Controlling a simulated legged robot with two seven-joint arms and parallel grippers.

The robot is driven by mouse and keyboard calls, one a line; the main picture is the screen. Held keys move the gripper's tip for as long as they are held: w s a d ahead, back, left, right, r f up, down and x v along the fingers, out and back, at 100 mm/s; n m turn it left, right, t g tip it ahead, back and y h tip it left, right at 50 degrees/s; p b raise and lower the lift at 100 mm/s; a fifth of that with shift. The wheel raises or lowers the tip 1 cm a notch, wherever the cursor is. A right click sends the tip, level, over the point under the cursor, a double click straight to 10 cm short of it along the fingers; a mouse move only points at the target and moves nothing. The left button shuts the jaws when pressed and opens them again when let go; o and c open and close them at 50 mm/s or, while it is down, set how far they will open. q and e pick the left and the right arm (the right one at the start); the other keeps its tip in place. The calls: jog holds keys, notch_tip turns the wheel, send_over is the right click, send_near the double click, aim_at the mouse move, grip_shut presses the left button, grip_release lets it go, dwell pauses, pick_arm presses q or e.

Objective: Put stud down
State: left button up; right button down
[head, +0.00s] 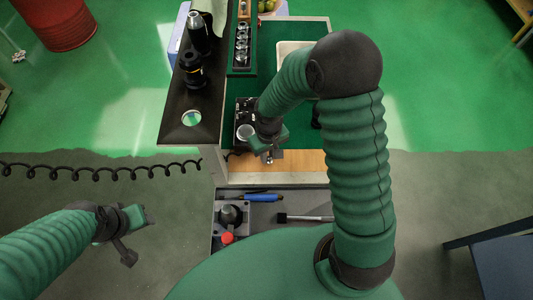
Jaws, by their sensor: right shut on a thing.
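My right gripper (268,153) is over the near edge of the cart's green top and is shut on a small metallic piece, which I take to be the stud (269,158). The fingers and arm hide most of it, and I cannot tell whether it touches the surface below. My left gripper (126,254) hangs over the floor at the left, away from the cart. Its fingers are small and dark here, so I cannot tell whether they are apart. Nothing shows in it.
A dark side shelf (175,130) holds black tool holders. A green rack (242,68) holds several metal pieces. An open drawer (262,212) below holds a blue tool and a red-knobbed device.

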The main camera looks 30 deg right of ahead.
jog(key=shift+s+d+f, duration=0.35)
jog(key=shift+f, duration=0.05)
jog(key=c, duration=1.4)
grip_release()
jog(key=shift+w+a, duration=0.1)
jog(key=shift+a, duration=0.2)
jog(key=shift+o, duration=0.5)
jog(key=shift+a, duration=0.15)
pick_arm(q)
jog(key=shift+s+f, duration=0.15)
jog(key=shift+s, duration=0.15)
jog(key=shift+d, duration=0.25)
pick_arm(e)
jog(key=shift+d, duration=0.25)
pick_arm(q)
jog(key=shift+a, duration=0.1)
pick_arm(e)
jog(key=shift+a, duration=0.1)
